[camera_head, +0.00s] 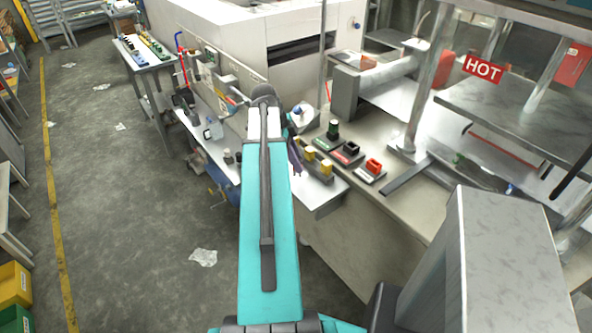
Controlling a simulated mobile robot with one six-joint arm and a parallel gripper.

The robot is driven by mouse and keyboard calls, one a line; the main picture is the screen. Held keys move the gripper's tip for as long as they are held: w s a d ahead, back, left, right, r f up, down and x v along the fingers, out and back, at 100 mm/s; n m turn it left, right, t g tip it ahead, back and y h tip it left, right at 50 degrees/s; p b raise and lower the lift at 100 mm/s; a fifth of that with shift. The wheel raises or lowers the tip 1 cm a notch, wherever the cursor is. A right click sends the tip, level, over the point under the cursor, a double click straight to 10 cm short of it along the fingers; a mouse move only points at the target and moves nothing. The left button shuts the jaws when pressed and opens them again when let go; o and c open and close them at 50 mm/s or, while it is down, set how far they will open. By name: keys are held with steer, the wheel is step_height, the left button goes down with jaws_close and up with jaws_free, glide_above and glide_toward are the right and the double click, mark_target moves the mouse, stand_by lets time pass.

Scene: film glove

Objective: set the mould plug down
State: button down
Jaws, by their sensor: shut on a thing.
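My teal arm rises up the middle of the head view and hides much of what lies beyond it. Just right of its far end, a narrow dark purple part, which looks like my gripper (296,158), points down over the bench edge. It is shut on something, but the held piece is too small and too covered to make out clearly. I cannot tell whether the gripper touches this holder. Farther right, small labelled holders carry a dark green piece (333,130), a black piece (352,148) and a red piece (374,165).
A metal press with a HOT sign (482,67) stands at the right. A grey bar (405,175) lies near the red piece. Open floor (140,200) lies at the left.

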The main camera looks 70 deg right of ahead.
steer(key=shift+f+p, duration=0.7)
steer(key=shift+f, duration=1.05)
steer(key=shift+f, duration=0.15)
steer(key=c, duration=1.5)
jaws_free()
steer(key=shift+c, duration=0.2)
steer(key=b+v, duration=0.3)
steer(key=v, duration=0.9)
steer(key=shift+r, duration=0.2)
